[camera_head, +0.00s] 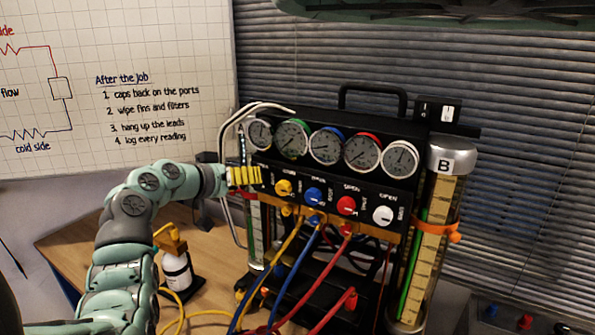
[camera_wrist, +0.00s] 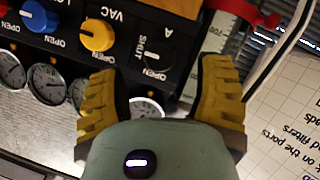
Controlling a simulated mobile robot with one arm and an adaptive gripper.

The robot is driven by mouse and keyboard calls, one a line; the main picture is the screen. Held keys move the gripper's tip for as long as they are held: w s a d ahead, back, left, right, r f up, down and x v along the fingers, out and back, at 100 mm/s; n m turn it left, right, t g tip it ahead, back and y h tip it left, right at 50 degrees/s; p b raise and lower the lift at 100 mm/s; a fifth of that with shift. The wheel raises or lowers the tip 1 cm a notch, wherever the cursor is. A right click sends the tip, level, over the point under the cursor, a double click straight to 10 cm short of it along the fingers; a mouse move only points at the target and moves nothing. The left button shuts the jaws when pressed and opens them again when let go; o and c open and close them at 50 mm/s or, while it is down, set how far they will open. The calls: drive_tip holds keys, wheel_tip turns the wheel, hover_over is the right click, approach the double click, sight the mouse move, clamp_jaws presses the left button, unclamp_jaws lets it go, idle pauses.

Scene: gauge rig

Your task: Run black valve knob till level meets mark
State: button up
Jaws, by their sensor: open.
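The black valve knob (camera_wrist: 158,50) is on the black panel between SHUT and OPEN labels, near the letter A. In the head view it is hidden behind my gripper (camera_head: 245,176). My gripper (camera_wrist: 162,72) is open, its yellow fingers apart on either side of the knob's area; contact cannot be told. A scaled column (camera_wrist: 214,42) stands beside the knob, with a red band (camera_wrist: 262,18) near it. In the head view the left column (camera_head: 256,232) is partly covered by tubes and my gripper; its level cannot be read.
Yellow (camera_head: 284,188), blue (camera_head: 313,196), red (camera_head: 346,205) and white (camera_head: 383,215) knobs line the panel under several dials. Column B (camera_head: 428,250), with an orange band (camera_head: 441,229), stands at right. Hoses hang in front. A white bottle (camera_head: 178,272) stands on the table (camera_head: 217,257).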

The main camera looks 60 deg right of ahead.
sight(257, 187)
drive_tip(key=shift+p+x, duration=0.6)
drive_tip(key=shift+x, duration=1.55)
drive_tip(key=shift+s, duration=0.15)
drive_tip(key=shift+c, duration=0.2)
drive_tip(key=shift+a, duration=0.1)
clamp_jaws()
